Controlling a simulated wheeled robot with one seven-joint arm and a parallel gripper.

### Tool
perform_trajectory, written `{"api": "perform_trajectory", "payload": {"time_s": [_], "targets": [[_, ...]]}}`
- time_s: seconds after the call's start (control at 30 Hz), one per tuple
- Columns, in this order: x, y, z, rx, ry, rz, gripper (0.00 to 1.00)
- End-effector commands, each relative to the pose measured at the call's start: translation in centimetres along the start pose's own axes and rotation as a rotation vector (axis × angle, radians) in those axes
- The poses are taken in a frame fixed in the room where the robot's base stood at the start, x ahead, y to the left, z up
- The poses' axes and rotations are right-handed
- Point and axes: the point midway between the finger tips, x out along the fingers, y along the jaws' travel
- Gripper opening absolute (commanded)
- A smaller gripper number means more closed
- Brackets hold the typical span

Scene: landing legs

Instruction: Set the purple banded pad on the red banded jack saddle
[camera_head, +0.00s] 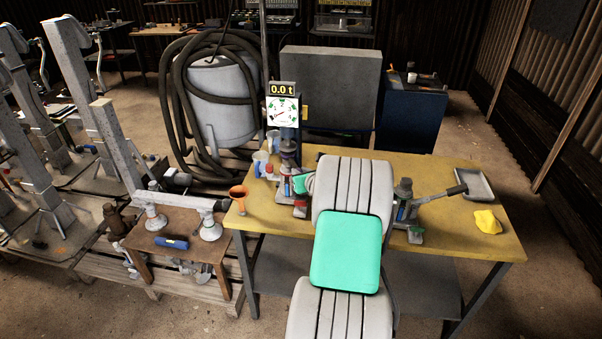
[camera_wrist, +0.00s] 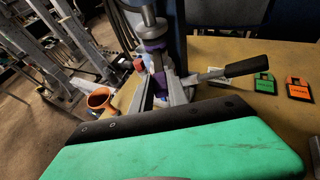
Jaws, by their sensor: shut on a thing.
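In the wrist view, my gripper (camera_wrist: 160,92) is shut on a purple-banded metal piece, the pad (camera_wrist: 155,46). The fingers hide part of it, and more purple shows between them. The pad is close to a metal post of the stand above; I cannot tell whether they touch. In the head view, one jack (camera_head: 289,160) is at the stand, partly hidden by my arm, and another jack (camera_head: 403,192) stands to the right. I cannot make out a red band on either saddle.
The yellow table (camera_head: 455,225) carries an orange funnel (camera_head: 238,196), a grey tray (camera_head: 474,184) and a yellow cloth (camera_head: 487,222). A display reading 0.0 t (camera_head: 282,89) tops the stand. In the wrist view, a jack handle (camera_wrist: 222,74) juts right, near green (camera_wrist: 265,84) and orange (camera_wrist: 299,89) tags.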

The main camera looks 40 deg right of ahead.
Motion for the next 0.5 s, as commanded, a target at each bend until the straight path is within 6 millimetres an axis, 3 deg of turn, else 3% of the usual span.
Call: {"api": "perform_trajectory", "payload": {"time_s": [0.43,0.47,0.5], "targets": [[0.26,-0.01,-0.59,0.0,-0.001,0.0,0.0],[0.23,-0.01,-0.5,0.0,-0.001,0.0,0.22],[0.22,-0.01,-0.49,0.0,-0.001,0.0,0.25]]}}
